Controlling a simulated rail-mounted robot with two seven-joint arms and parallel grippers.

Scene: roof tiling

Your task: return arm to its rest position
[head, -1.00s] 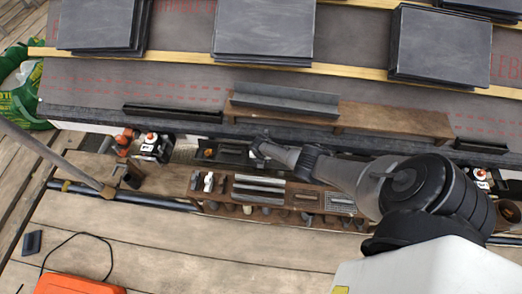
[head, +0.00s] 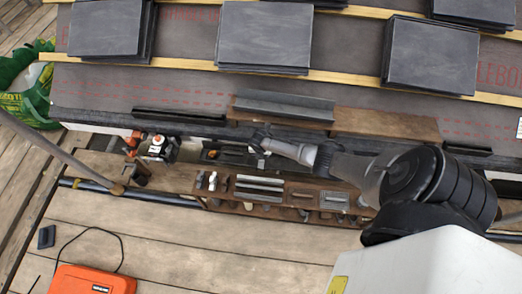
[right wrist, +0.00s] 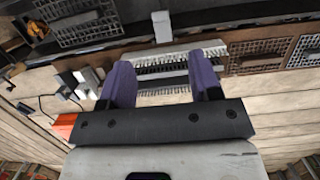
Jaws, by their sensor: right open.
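My right arm comes in from the lower right of the head view and reaches left over the roof's lower edge. My right gripper (head: 258,140) is at its end, small and dark, above the tool tray (head: 300,214). In the right wrist view the right gripper (right wrist: 164,82) has two purple fingers spread apart. Nothing is held between the fingers; pale strips in the tray show beyond them. My left gripper is not in view.
Stacks of slate (head: 262,37) lie on the battens above. A grey metal profile (head: 285,105) rests on a brown board (head: 385,124). An orange case (head: 92,280) and cable lie on the planks at lower left. A pole (head: 60,150) crosses the left side.

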